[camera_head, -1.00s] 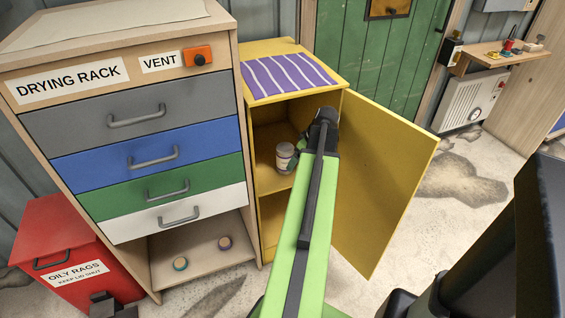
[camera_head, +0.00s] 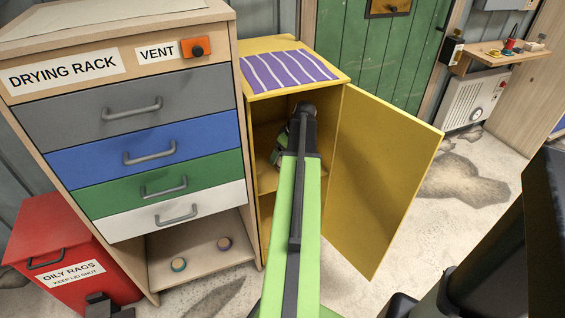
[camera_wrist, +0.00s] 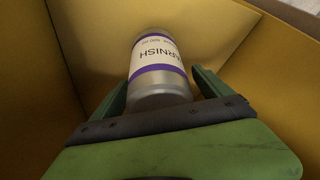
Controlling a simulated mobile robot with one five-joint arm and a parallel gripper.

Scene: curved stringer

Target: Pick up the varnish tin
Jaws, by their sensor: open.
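The varnish tin (camera_wrist: 158,70) is a silvery can with a white label and purple bands. In the wrist view it stands just ahead of my gripper (camera_wrist: 160,92), roughly centred between the two green fingers. The fingers are open, one on each side of its near end; I cannot tell whether either touches it. In the head view my arm reaches into the open yellow cabinet (camera_head: 258,215), with my gripper (camera_head: 277,155) at the upper shelf. The tin is hidden there behind my arm and gripper.
The cabinet door (camera_head: 385,180) stands open on the right. A striped purple cloth (camera_head: 290,69) lies on the cabinet top. The drying rack (camera_head: 130,22) stands close on the left, with two small round items on its bottom shelf. A red oily rags bin (camera_head: 50,225) is at far left.

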